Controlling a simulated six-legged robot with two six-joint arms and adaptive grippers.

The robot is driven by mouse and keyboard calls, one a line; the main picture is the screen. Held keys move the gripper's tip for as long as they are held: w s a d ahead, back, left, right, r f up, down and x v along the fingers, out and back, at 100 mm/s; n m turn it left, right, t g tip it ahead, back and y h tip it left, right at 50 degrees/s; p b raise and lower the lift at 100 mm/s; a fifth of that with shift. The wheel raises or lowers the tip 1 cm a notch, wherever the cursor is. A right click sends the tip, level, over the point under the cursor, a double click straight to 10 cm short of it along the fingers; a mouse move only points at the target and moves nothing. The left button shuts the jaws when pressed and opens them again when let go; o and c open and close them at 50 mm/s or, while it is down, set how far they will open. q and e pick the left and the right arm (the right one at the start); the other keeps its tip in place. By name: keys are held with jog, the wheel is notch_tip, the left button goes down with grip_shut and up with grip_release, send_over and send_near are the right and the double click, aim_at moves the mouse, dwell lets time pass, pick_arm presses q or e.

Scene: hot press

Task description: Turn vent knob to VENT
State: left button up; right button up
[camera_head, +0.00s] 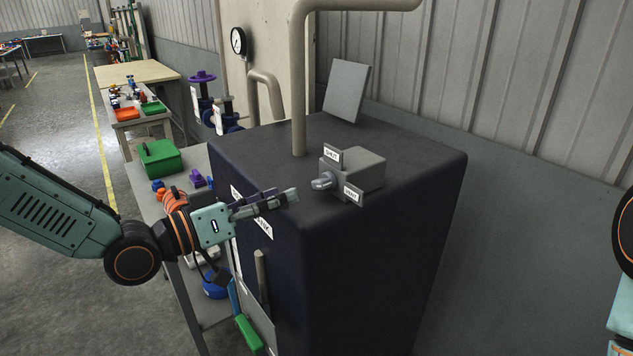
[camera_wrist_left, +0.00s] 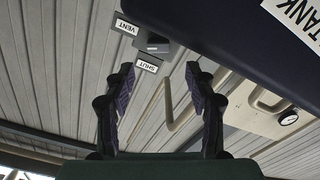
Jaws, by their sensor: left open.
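The vent knob (camera_head: 321,184) is a small light-grey handle on the front of a grey valve box (camera_head: 364,168). The box sits on top of a dark tank (camera_head: 400,160). A SHUT label (camera_head: 333,155) stands above the knob and a VENT label (camera_head: 353,194) to its lower right. I cannot tell which label the knob points at. My left gripper (camera_head: 292,196) is open and empty, a short way left of the knob and apart from it. In the left wrist view the knob (camera_wrist_left: 156,42) shows beyond and between my open fingers (camera_wrist_left: 160,72). My right gripper is out of view.
A thick pipe (camera_head: 298,90) rises from the tank top behind the box, and a grey plate (camera_head: 346,90) stands at the back. A side table with a green box (camera_head: 160,158) is left of the tank. A gauge (camera_head: 238,40) hangs on the wall.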

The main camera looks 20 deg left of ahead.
aim_at(315, 184)
pick_arm(q)
jog(key=x, duration=0.3)
jog(key=shift+s+d+b, duration=0.25)
jog(key=shift+d+b, duration=0.05)
jog(key=shift+b, duration=0.1)
jog(key=shift+w+d, duration=0.25)
jog(key=shift+w, duration=0.4)
jog(key=shift+w+d, duration=0.3)
jog(key=shift+w, duration=0.35)
jog(key=shift+w+d, duration=0.6)
jog(key=shift+d, duration=0.25)
jog(key=shift+w+a, duration=0.1)
jog(key=shift+a, duration=0.2)
jog(key=shift+c, duration=0.3)
